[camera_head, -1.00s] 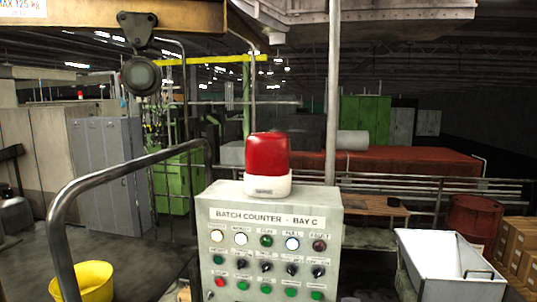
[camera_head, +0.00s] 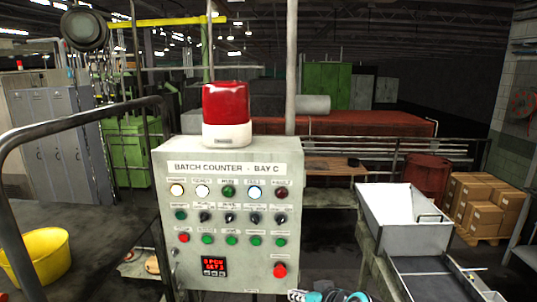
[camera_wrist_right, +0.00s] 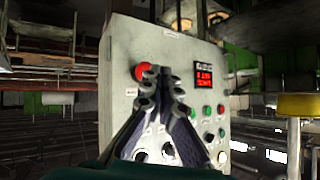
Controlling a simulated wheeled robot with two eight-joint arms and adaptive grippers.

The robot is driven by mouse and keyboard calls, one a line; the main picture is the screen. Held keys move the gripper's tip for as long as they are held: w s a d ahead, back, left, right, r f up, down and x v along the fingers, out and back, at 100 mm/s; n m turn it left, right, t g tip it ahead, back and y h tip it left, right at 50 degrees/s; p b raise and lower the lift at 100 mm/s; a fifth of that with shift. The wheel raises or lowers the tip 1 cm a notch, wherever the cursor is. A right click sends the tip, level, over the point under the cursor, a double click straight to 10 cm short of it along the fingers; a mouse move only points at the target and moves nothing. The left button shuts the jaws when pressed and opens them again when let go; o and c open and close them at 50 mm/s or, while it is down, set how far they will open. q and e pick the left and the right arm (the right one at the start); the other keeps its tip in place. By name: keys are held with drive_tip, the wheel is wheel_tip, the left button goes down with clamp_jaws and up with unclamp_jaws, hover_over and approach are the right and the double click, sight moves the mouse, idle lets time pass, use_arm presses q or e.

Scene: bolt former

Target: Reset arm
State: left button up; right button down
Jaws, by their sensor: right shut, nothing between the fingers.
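The grey batch counter panel (camera_head: 225,225) stands in the centre of the head view, with rows of lamps, switches and buttons. Its small red-lit display (camera_head: 213,266) is at the lower left, and a red button (camera_head: 280,270) is at the lower right. A red beacon (camera_head: 227,112) with a white base sits on top. My right gripper (camera_head: 328,296) shows only in part at the bottom edge, right of the panel's foot. In the right wrist view, my right gripper (camera_wrist_right: 165,84) is shut and empty in front of the panel (camera_wrist_right: 120,60); contact cannot be told. My left gripper is not in view.
A white chute (camera_head: 405,215) slopes to a dark tray (camera_head: 432,278) on the right. Cardboard boxes (camera_head: 485,205) and a red drum (camera_head: 428,178) stand behind it. A bent rail (camera_head: 75,120) and a yellow bucket (camera_head: 40,258) are at left. Floor shows at left.

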drive_tip(key=s+d+f+m+h+b, duration=0.1)
drive_tip(key=s+d+f+b, duration=0.3)
drive_tip(key=f, duration=0.6)
drive_tip(key=s+d+f+m+g+h+b, duration=0.1)
drive_tip(key=s+d+f+h+b, duration=0.2)
drive_tip(key=s+f+b, duration=0.6)
drive_tip(key=s+d+f+m+g+h+b, duration=0.1)
drive_tip(key=s+d+f+m+h+b, duration=0.1)
drive_tip(key=s+d+f+b, duration=0.4)
wheel_tip(320, 180, down, 6)
drive_tip(key=shift+s+d+r+b, duration=0.15)
drive_tip(key=shift+s+d+b, duration=0.1)
drive_tip(key=shift+s+b, duration=0.5)
drive_tip(key=shift+s, duration=0.1)
